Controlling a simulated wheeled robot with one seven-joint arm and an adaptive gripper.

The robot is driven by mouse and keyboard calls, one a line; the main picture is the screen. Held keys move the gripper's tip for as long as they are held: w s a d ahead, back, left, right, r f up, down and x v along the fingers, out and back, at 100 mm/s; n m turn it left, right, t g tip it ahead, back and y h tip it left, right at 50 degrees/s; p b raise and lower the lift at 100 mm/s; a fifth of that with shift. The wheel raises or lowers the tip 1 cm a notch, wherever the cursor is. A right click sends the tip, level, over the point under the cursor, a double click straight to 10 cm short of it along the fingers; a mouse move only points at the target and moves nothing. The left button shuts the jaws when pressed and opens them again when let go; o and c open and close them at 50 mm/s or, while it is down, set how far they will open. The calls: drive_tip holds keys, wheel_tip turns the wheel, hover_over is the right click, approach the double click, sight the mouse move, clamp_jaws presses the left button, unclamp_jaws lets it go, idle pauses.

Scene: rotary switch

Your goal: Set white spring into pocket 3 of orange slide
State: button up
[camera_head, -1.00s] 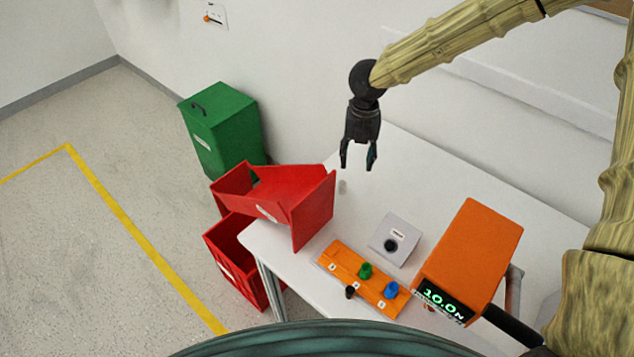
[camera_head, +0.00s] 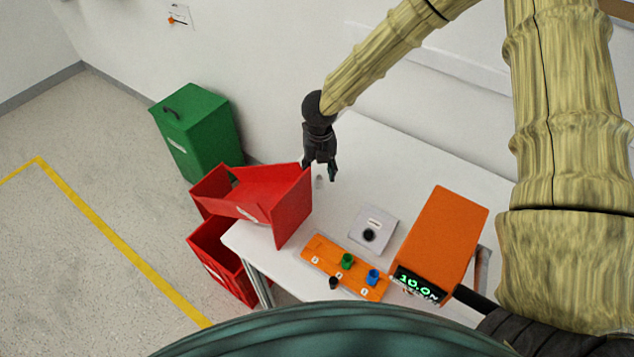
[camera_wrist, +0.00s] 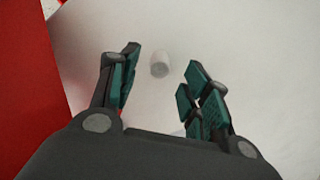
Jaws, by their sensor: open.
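The white spring (camera_wrist: 160,65) is a small pale cylinder on the white table. In the head view it is a small light-grey shape (camera_head: 319,182) just right of the red bin. My gripper (camera_head: 319,172) is open, empty and pointing down above it. In the wrist view the spring shows between and beyond the open fingers (camera_wrist: 160,88), not touching them. The orange slide (camera_head: 328,255) lies at the table's front edge, with a green and a blue piece on it and a black knob at its front edge. Its labels are too small to read surely.
An open red bin (camera_head: 287,205) stands close left of my gripper, with another red bin (camera_head: 215,255) below. A grey box with a black dial (camera_head: 374,222) and an orange device reading 10.0N (camera_head: 440,235) stand to the right. The table's back is clear.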

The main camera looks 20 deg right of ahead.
sight(319, 177)
drive_tip(key=shift+f+p, duration=0.4)
drive_tip(key=shift+f, duration=1.25)
clamp_jaws()
